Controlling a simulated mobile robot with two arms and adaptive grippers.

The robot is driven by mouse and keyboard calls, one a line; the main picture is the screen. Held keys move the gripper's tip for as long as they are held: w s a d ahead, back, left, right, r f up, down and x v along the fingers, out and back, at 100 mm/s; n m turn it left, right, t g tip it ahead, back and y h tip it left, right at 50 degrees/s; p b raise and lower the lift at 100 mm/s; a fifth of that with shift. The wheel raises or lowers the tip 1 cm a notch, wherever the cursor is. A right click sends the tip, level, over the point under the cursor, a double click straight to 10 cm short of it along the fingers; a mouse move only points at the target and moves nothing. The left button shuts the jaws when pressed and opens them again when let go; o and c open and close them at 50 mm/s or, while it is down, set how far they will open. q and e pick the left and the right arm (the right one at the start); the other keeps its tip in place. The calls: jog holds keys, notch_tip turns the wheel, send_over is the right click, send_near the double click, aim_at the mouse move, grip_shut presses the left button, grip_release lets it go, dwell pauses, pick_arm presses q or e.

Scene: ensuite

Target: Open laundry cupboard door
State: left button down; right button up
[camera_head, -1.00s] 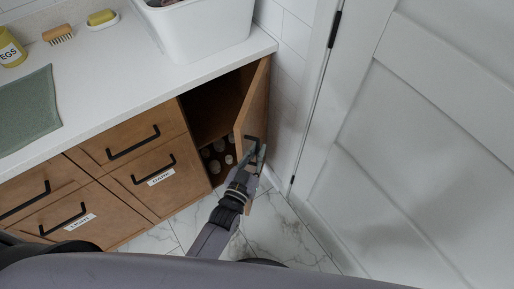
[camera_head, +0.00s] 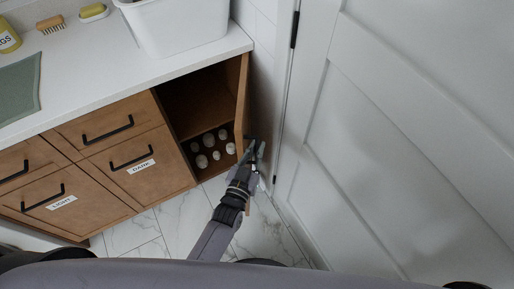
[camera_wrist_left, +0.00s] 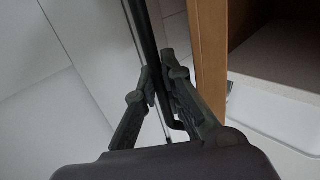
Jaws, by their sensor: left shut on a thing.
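The laundry cupboard door (camera_head: 242,100) is a wooden panel at the right end of the counter. It stands wide open, seen nearly edge-on, and its edge also shows in the left wrist view (camera_wrist_left: 207,55). My left gripper (camera_head: 255,150) is at the door's lower outer part. In the left wrist view its fingers (camera_wrist_left: 162,90) are closed around the black bar handle (camera_wrist_left: 146,40). The cupboard inside (camera_head: 200,110) is visible, with several round pale items (camera_head: 212,148) on its floor. My right gripper is not in view.
A white counter (camera_head: 90,75) runs above wooden drawers with black handles, labelled LIGHT (camera_head: 62,201) and DARK (camera_head: 141,166). A white basket (camera_head: 180,25) stands on the counter. A white panelled door (camera_head: 390,130) is close on the right. Marble floor (camera_head: 160,228) lies below.

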pick_arm(q)
jog(key=shift+a+r, duration=0.1)
jog(key=c, duration=2)
grip_release()
jog(key=shift+w, duration=0.1)
jog(key=shift+o, duration=0.2)
jog(key=v, duration=1.2)
jog(key=shift+c, duration=0.3)
